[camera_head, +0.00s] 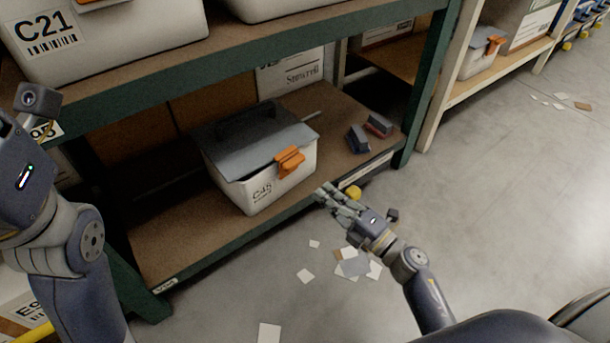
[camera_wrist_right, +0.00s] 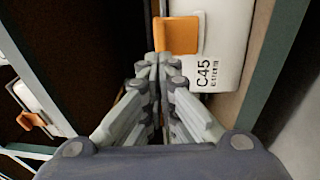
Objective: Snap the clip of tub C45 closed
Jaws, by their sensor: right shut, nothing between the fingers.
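Tub C45 (camera_head: 262,193) is a white tub with a grey lid (camera_head: 255,145) on the lower shelf. Its orange clip (camera_head: 289,161) sits at the front edge of the lid and juts outward; I cannot tell if it is latched. The wrist view shows the clip (camera_wrist_right: 178,35) just beyond my fingertips, with the C45 label (camera_wrist_right: 205,72) beside it. My right gripper (camera_head: 324,192) is shut and empty, in front of the shelf edge and below the clip to its right. My left arm stands at the left; its fingers are out of view.
The upper shelf (camera_head: 200,75) with tub C21 (camera_head: 110,35) overhangs the lower shelf (camera_head: 180,235). Two dark items with some red (camera_head: 366,133) lie right of tub C45. Paper scraps (camera_head: 350,265) litter the floor. A green post (camera_head: 425,85) bounds the rack; the aisle at right is open.

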